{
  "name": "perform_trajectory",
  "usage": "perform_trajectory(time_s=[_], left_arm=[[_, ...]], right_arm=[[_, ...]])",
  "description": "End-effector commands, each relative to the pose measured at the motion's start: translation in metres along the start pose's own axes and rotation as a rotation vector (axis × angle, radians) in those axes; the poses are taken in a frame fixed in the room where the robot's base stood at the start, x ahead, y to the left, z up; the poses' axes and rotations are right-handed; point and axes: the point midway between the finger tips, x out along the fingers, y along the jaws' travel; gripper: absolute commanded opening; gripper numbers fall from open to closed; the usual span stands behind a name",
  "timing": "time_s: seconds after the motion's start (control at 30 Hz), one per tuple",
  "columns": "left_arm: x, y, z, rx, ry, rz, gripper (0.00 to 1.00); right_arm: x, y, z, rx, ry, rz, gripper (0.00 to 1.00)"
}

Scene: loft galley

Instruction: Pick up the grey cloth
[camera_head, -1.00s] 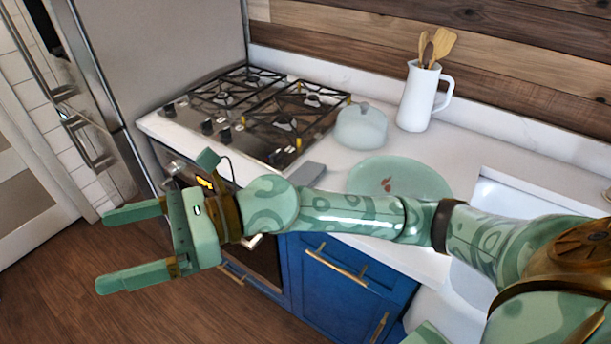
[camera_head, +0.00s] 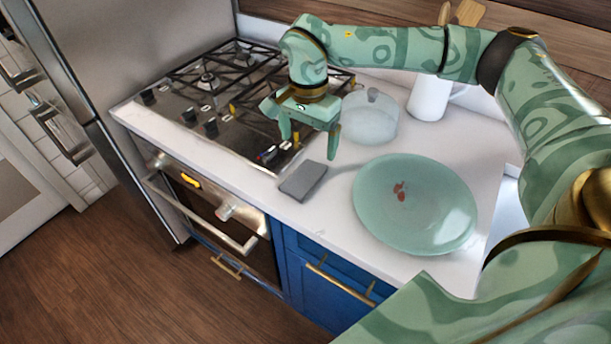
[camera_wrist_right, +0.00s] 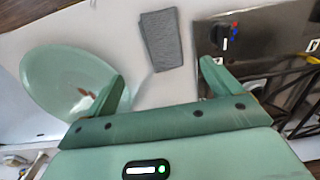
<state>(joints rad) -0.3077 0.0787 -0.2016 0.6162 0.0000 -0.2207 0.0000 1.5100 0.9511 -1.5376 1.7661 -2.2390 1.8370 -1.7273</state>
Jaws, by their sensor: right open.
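The grey cloth (camera_head: 303,181) lies folded flat on the white counter, between the stove and the green plate, near the front edge. It also shows in the right wrist view (camera_wrist_right: 161,40), ahead of and between the two fingers. My right gripper (camera_head: 308,150) is open and empty, above the counter just behind the cloth, with its fingers pointing down. In the right wrist view the right gripper (camera_wrist_right: 160,80) has its fingers wide apart, with bare counter between them. They do not touch the cloth. My left gripper is not in view.
A green oval plate (camera_head: 415,205) lies right of the cloth. A gas stove (camera_head: 225,95) is to the left. A pale lidded pot (camera_head: 370,118) and a white jug (camera_head: 430,97) with wooden utensils stand behind. The counter around the cloth is bare.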

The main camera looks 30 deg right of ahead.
Motion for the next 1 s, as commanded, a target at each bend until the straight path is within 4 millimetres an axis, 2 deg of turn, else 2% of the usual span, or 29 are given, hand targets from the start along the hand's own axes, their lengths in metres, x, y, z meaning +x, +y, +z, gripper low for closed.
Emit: perform_trajectory(time_s=[0.03,0.2,0.47,0.7,0.97,1.0], left_arm=[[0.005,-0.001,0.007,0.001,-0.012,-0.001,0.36],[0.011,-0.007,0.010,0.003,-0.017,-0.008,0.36],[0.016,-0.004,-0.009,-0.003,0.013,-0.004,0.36],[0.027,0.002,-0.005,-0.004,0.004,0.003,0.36],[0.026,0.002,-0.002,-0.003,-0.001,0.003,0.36],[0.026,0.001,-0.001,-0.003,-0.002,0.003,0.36]], right_arm=[[0.017,0.000,0.001,0.000,-0.003,0.006,0.90],[0.048,0.000,0.001,0.000,-0.002,0.003,0.90],[0.065,-0.001,0.002,0.000,-0.003,0.001,0.90],[0.104,-0.002,0.003,0.000,-0.004,0.001,0.90],[0.108,-0.003,0.003,0.000,-0.002,-0.002,0.90],[0.108,-0.003,0.003,0.000,-0.002,-0.002,0.79]])
